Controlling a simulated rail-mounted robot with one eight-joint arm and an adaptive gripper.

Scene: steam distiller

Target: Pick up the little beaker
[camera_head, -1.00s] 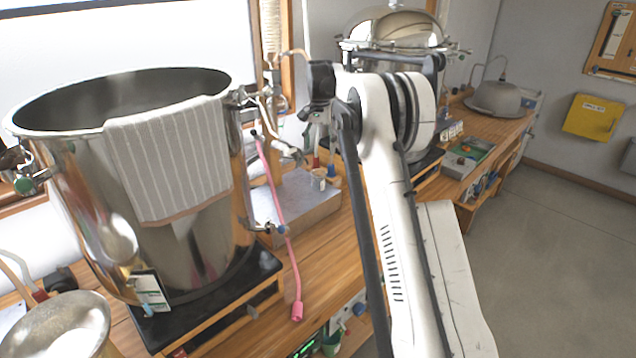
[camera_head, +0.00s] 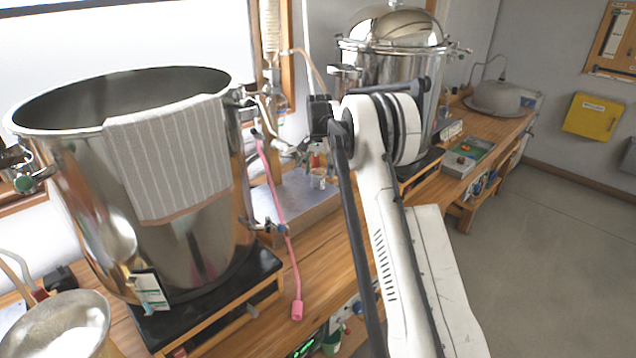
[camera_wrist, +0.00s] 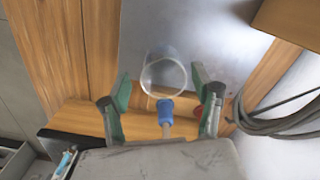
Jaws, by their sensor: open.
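A small clear beaker (camera_wrist: 163,73) shows in the wrist view on a grey metal surface, between and just beyond the tips of my gripper (camera_wrist: 160,88). The gripper's green-lined fingers are spread apart, one on each side, and hold nothing. A blue-collared rod-like item (camera_wrist: 166,108) shows nearer to the camera, between the fingers. In the head view a small vessel (camera_head: 318,179), likely the same beaker, stands on a metal box (camera_head: 296,205). My gripper (camera_head: 303,153) is just above and left of it there, partly hidden by my arm. Contact cannot be told.
A large steel pot (camera_head: 100,200) with a striped towel (camera_head: 170,160) stands left of the box. A pink-ended tube (camera_head: 284,235) hangs beside it. A lidded steel vessel (camera_head: 385,65) stands behind my arm. In the wrist view, a coiled grey cable (camera_wrist: 265,125) lies at right.

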